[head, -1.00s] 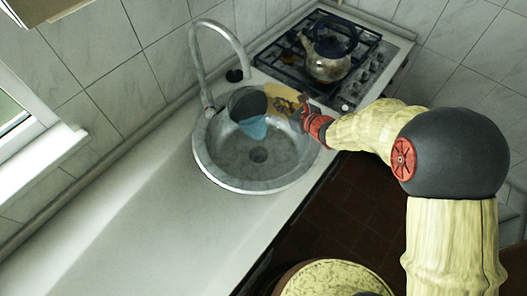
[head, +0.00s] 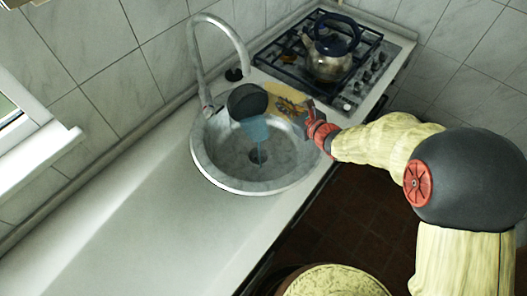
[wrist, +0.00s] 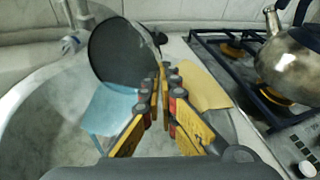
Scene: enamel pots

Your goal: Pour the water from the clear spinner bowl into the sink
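A dark, round, tilted vessel (head: 247,101), which I take to be the spinner bowl, hangs over the far part of the sink. It looks dark grey rather than clear, and also shows in the wrist view (wrist: 122,52). Blue water (head: 255,130) hangs from its lower edge and runs down into the round metal sink (head: 218,172), towards the drain. The water shows below the vessel in the wrist view (wrist: 108,108). My gripper (wrist: 160,78) has its fingertips close together at the vessel's right edge and appears shut on it. The exact contact is hidden.
A curved tap (head: 196,50) stands behind the sink at the left. A tan sheet (wrist: 204,86) lies between sink and hob. A metal kettle (head: 328,62) stands on the gas hob (head: 285,55). The counter (head: 130,215) at the near left is clear.

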